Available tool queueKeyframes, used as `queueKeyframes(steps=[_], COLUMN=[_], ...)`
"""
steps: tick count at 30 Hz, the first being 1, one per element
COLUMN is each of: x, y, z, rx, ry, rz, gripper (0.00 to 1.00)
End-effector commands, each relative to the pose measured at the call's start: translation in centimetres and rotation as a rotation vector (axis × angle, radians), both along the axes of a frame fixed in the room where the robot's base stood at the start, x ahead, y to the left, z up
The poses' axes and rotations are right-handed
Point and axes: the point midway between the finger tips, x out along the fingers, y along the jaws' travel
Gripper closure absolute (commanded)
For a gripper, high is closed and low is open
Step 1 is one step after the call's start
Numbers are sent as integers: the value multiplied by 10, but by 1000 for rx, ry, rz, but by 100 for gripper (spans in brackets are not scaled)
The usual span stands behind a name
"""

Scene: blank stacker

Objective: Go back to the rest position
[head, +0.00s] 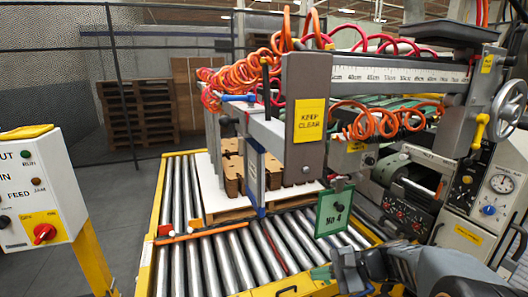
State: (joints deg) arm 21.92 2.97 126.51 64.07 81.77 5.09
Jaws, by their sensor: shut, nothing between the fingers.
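My gripper (346,272) is low at the right of the head view, in front of the roller conveyor's near right corner. It is shut and I see nothing held in it. My dark grey arm reaches in from the lower right corner behind it. A green "No 4" tag (334,208) hangs a little above the gripper in the picture, apart from it. Whether the gripper touches the conveyor frame cannot be told.
The roller conveyor (205,267) bears a white sheet with brown blanks (233,170) under the stacker head (306,105). A control box (33,190) stands left. A machine with dials (490,190) stands close at the right. Grey floor is free at back left.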

Motion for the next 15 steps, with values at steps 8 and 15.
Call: queueKeyframes(steps=[8,15], x=[-87,-100], y=[1,-23], z=[87,130], rx=[-786,-1154], ry=[-285,-528], rz=[452,650], gripper=[100,100])
